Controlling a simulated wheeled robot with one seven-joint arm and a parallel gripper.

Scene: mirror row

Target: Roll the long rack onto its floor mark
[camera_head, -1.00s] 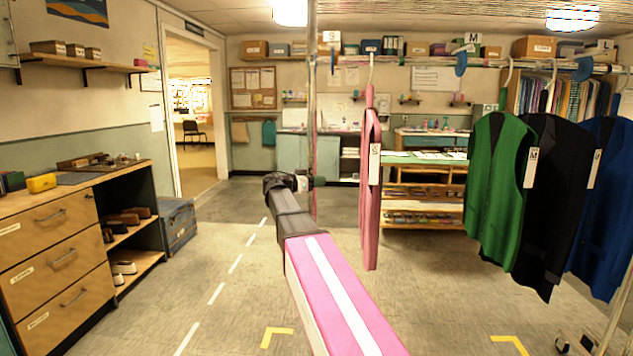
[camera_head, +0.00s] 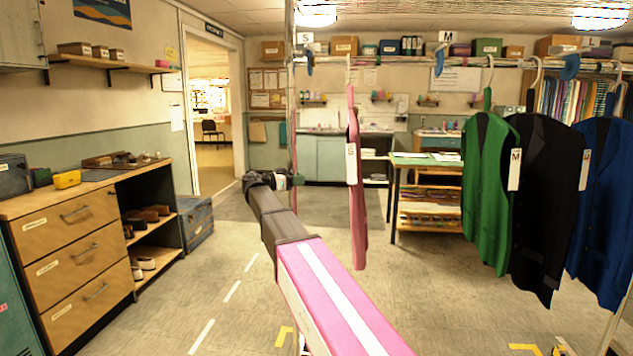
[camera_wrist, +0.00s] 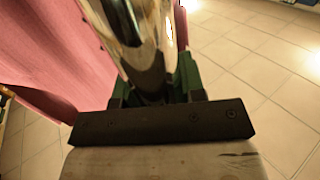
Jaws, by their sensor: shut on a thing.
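The long rack (camera_head: 292,125) is a chrome clothes rail with an upright post at its left end. Its top bar runs across the head view to the right edge. A pink garment (camera_head: 357,190), a green vest (camera_head: 488,190), a black vest (camera_head: 545,205) and a blue vest (camera_head: 603,200) hang from it. My gripper (camera_head: 290,182) is shut on the left post; the wrist view shows the shiny post (camera_wrist: 148,45) between the jaws. Yellow corner marks lie on the floor, one at left (camera_head: 284,337) and one at right (camera_head: 523,348). The rack's lower left end is hidden behind my arm.
A wooden drawer cabinet (camera_head: 75,245) with open shoe shelves stands at left, with a blue-grey chest (camera_head: 196,222) beyond it. A green-topped table (camera_head: 425,160) stands behind the rack. White dashes (camera_head: 233,291) mark the floor. Open floor lies between cabinet and rack.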

